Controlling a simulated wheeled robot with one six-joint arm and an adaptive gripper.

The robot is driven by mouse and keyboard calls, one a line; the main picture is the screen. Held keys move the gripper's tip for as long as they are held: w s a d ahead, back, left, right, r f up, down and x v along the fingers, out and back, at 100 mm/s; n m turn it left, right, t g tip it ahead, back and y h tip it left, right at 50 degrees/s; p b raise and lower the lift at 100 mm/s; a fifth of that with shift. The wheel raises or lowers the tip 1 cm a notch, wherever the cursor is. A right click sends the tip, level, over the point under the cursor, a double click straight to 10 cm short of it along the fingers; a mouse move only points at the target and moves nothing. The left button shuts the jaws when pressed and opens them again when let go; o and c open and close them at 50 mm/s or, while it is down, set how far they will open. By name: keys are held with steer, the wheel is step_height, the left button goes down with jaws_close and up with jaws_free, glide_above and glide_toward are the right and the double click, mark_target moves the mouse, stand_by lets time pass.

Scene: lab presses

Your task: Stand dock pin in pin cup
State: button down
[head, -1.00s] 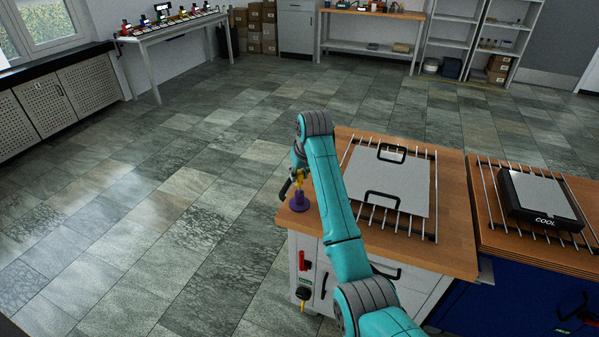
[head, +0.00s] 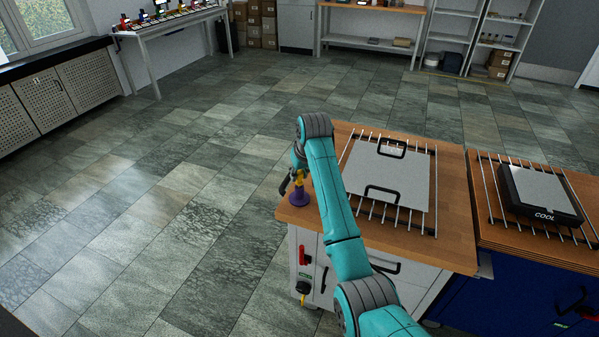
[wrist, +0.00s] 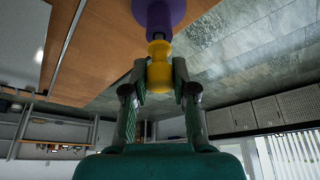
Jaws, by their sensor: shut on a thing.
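The purple pin cup (head: 299,197) stands on the wooden bench top near its left front corner. It also shows at the top of the wrist view (wrist: 172,12). The yellow dock pin (wrist: 159,75) is between my gripper's fingers (wrist: 160,85), which are shut on it. The pin is roughly in line with the cup, and its narrow dark end points at the cup's middle. In the head view the pin (head: 299,185) is right above the cup. How far its end reaches into the cup is hidden. My gripper (head: 298,181) is partly hidden by my arm.
A grey press plate with black handles (head: 388,182) lies on metal rods on the same bench (head: 444,250), right of the cup. A second bench to the right holds a black device marked COOL (head: 541,197). The floor left of the bench is clear.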

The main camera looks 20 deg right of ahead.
steer(key=shift+f, duration=0.65)
steer(key=c, duration=0.8)
jaws_free()
steer(key=shift+c, duration=0.2)
steer(key=v, duration=1.2)
